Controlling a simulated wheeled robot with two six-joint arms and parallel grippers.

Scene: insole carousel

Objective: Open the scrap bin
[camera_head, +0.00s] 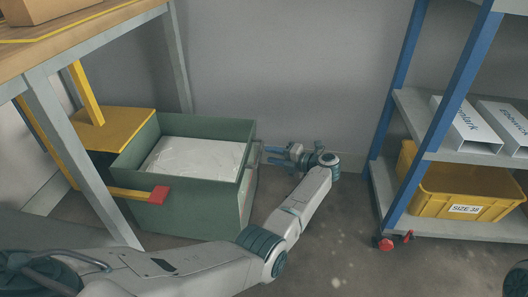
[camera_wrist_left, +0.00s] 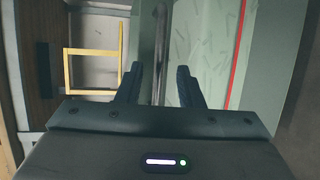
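The scrap bin appears to be the green box (camera_head: 182,217) under the table. A white, creased surface (camera_head: 195,157) lies inside its rim; I cannot tell whether it is a lid or contents. A thin grey bar (camera_wrist_left: 160,50), which looks like a handle, stands out at the bin's right side. My left gripper (camera_head: 271,156) reaches that side from the right. In the left wrist view, its two dark fingers (camera_wrist_left: 160,82) are apart with the bar between them, with gaps showing on both sides. My right gripper is not in view.
A yellow lever with a red end (camera_head: 158,194) crosses the bin's front left. A table leg (camera_head: 84,160) stands close at left. A blue-framed shelf (camera_head: 384,120) with a yellow crate (camera_head: 420,196) stands at right. Floor (camera_head: 345,225) between is clear.

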